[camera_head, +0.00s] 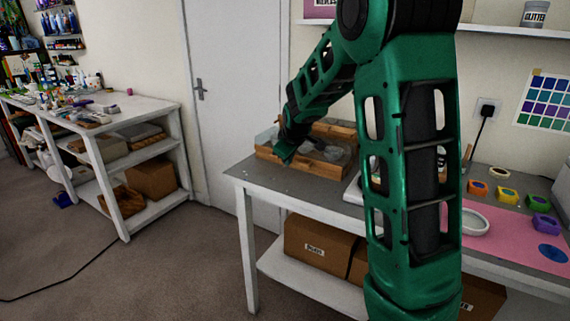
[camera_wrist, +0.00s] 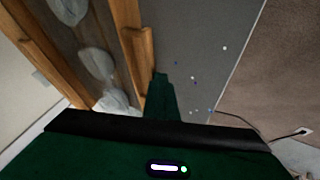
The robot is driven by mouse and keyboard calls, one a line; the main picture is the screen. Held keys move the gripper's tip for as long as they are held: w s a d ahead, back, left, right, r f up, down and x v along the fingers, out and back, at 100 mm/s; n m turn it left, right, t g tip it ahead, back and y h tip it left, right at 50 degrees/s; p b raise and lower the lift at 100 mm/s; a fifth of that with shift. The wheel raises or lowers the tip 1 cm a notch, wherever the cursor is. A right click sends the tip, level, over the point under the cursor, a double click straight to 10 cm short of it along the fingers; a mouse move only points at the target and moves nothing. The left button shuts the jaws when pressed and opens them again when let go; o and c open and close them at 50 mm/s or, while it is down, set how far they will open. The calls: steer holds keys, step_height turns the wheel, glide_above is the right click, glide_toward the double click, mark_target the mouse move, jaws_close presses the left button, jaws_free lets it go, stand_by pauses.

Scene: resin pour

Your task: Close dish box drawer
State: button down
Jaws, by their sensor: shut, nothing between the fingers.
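The wooden dish box (camera_head: 335,131) sits on the grey worktop at the left end of the near table, partly behind my arm. Its wooden drawer front (camera_head: 318,169) faces the near edge, and pale dishes (camera_head: 336,152) show behind it, so the drawer looks at least partly out. In the wrist view the drawer front (camera_wrist: 128,40) has a wooden bar handle (camera_wrist: 147,62), with pale dishes (camera_wrist: 96,64) to its left. My gripper (camera_head: 285,155) is shut and empty. Its fingertips (camera_wrist: 160,82) are right beside the handle's lower end; I cannot tell whether they touch.
The grey worktop (camera_head: 258,178) is clear in front of the drawer, apart from small specks. A pink mat (camera_head: 510,238), a white round dish (camera_head: 472,222) and small coloured pots lie to the right. Cardboard boxes (camera_head: 318,246) stand on the shelf below. A white shelving table (camera_head: 155,110) stands at left.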

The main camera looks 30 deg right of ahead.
steer(key=shift+d+r, duration=0.1)
steer(key=shift+d, duration=0.3)
steer(key=shift+s+a, duration=0.25)
steer(key=shift+a, duration=0.2)
steer(key=a, duration=0.1)
steer(key=s+a, duration=0.1)
steer(key=a, duration=0.1)
steer(key=shift+s+a, duration=0.15)
steer(key=shift+s, duration=0.05)
steer(key=v, duration=0.9)
steer(key=shift+s+a+r, duration=0.15)
steer(key=shift+s+r, duration=0.1)
steer(key=shift+s, duration=0.05)
steer(key=s+f+m+g+y, duration=0.1)
steer(key=s+f+m+g, duration=0.1)
steer(key=s, duration=1)
steer(key=s+f+m+g+y, duration=0.1)
steer(key=s+m, duration=0.4)
steer(key=s, duration=0.7)
steer(key=s+f+m+g+y, duration=0.1)
steer(key=s+f+m+g, duration=0.2)
steer(key=s, duration=1)
step_height(320, 180, down, 2)
steer(key=shift+d+f+m+g, duration=0.2)
steer(key=shift+d+m+g, duration=0.15)
steer(key=shift+m+g, duration=0.05)
steer(key=shift+s, duration=0.1)
